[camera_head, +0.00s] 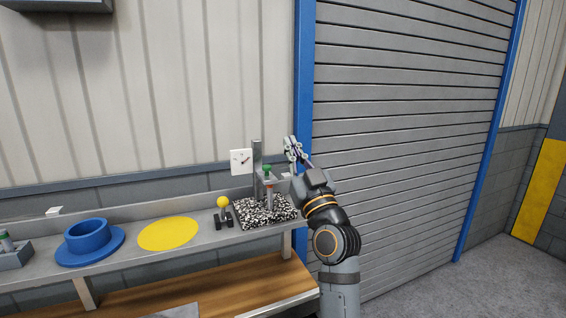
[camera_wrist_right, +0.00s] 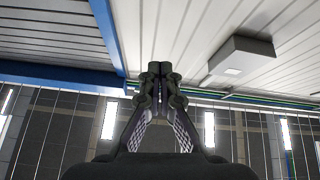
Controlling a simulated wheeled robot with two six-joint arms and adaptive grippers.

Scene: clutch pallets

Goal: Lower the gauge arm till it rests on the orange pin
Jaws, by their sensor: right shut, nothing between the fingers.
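A gauge stand with a grey upright post (camera_head: 257,158) stands on a black-and-white speckled base (camera_head: 250,213) on the bench in the head view. A white dial (camera_head: 241,161) with a dark needle is just left of the post. The grey gauge arm (camera_head: 280,178) seems to reach right from the post, with a green knob (camera_head: 267,168) near it. A small orange part (camera_head: 268,187), perhaps the pin, shows below; contact with the arm is too small to tell. My right gripper (camera_head: 290,142) is shut and empty, pointing up, right of the post; its fingertips meet in the wrist view (camera_wrist_right: 160,70).
A lever with a yellow ball (camera_head: 223,202), a yellow disc (camera_head: 168,233) and a blue flanged ring (camera_head: 88,238) are on the grey bench to the left. A blue door frame (camera_head: 304,70) and roller shutter (camera_head: 400,110) stand behind my right arm.

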